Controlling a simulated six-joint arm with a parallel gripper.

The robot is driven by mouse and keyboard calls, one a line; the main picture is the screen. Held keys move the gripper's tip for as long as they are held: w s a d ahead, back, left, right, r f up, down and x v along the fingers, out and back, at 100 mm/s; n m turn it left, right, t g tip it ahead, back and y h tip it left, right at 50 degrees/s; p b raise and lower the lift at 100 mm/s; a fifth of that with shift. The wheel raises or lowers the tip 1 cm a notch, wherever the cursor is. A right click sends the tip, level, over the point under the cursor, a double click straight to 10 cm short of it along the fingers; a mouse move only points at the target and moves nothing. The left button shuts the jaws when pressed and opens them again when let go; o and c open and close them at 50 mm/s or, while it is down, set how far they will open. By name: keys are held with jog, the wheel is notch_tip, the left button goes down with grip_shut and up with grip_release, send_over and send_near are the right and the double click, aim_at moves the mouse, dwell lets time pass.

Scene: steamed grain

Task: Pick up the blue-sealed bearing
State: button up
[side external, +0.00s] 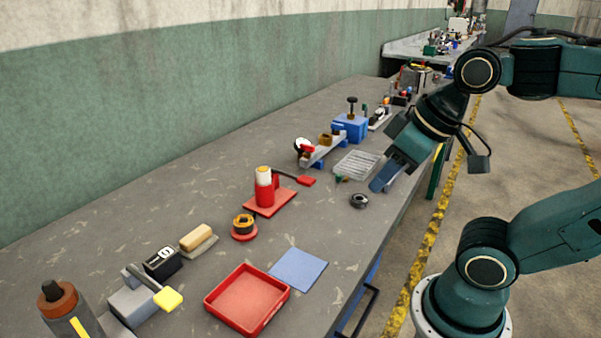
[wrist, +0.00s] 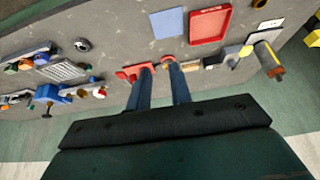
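A small dark ring-shaped bearing (side external: 359,201) lies flat on the grey bench near its front edge. It also shows in the wrist view (wrist: 82,45) at upper left, well away from my fingers. Its seal colour is too small to make out as blue. My gripper (side external: 384,187) is above the bench's front edge, to the right of the ring and apart from it. In the wrist view its two blue fingers (wrist: 158,66) stand apart with nothing held between them.
A clear ridged tray (side external: 357,165) lies behind the ring. A red press (side external: 270,203) stands to its left. A blue mat (side external: 298,269) and a red tray (side external: 212,301) lie towards the camera. A blue vise (side external: 350,128) stands farther back. Bench around the ring is mostly bare.

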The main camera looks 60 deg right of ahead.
jog(key=o, duration=0.9)
jog(key=shift+o, duration=0.2)
jog(key=w+m+g+y, duration=0.2)
jog(key=w+m, duration=1)
jog(key=w, duration=0.6)
jog(key=w+d+f+m+g+y, duration=0.1)
jog(key=w+d+f+m, duration=0.1)
jog(key=w+f+m, duration=0.3)
jog(key=w+d+f+m+y, duration=0.1)
jog(key=w+d+f+m, duration=0.2)
jog(key=w+f+m, duration=0.2)
jog(key=w, duration=0.2)
jog(key=shift+w+d+f+g, duration=0.2)
jog(key=shift+w+d+g, duration=0.15)
jog(key=shift+g, duration=0.05)
